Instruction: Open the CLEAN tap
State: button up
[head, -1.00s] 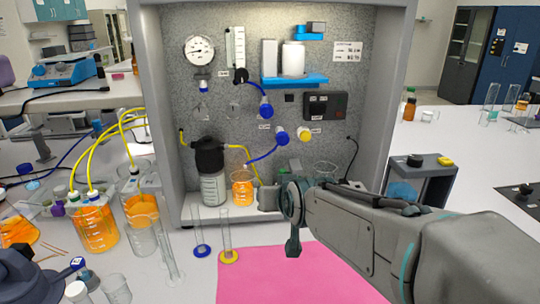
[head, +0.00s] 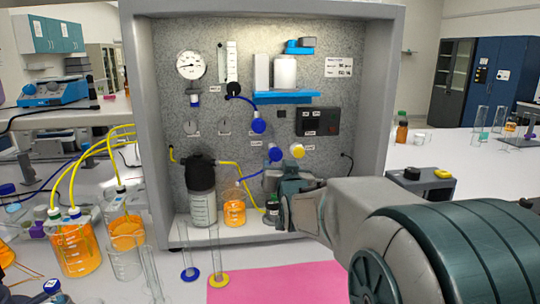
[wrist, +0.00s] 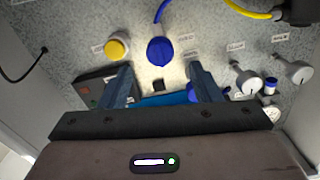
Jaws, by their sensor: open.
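The instrument panel carries a blue knob (head: 275,153), a yellow knob (head: 297,151) to its right, and an upper blue knob (head: 258,125). Two grey taps (head: 190,128) (head: 224,127) sit left of these. I cannot surely read which label says CLEAN. In the wrist view, turned about upside down, the blue knob (wrist: 160,51) lies beyond the gap between my fingers, the yellow knob (wrist: 117,48) at left and the grey taps (wrist: 248,82) (wrist: 291,72) at right. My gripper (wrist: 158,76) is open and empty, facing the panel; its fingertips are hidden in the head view.
Below the panel stand a black-capped bottle (head: 202,190) and an orange-filled bottle (head: 234,207), with yellow and blue hoses above. A dark control box (head: 318,121) and blue shelf (head: 284,97) are higher up. Cabinet side walls flank the panel. Two thin cylinders (head: 187,250) (head: 216,250) stand in front.

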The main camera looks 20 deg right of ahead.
aim_at(277, 157)
jog(key=w, duration=0.2)
jog(key=w+d+p, duration=0.1)
jog(key=w, duration=0.5)
jog(key=shift+w+d, duration=0.1)
jog(key=shift+d, duration=0.25)
jog(key=shift+c, duration=0.4)
jog(key=c, duration=0.9)
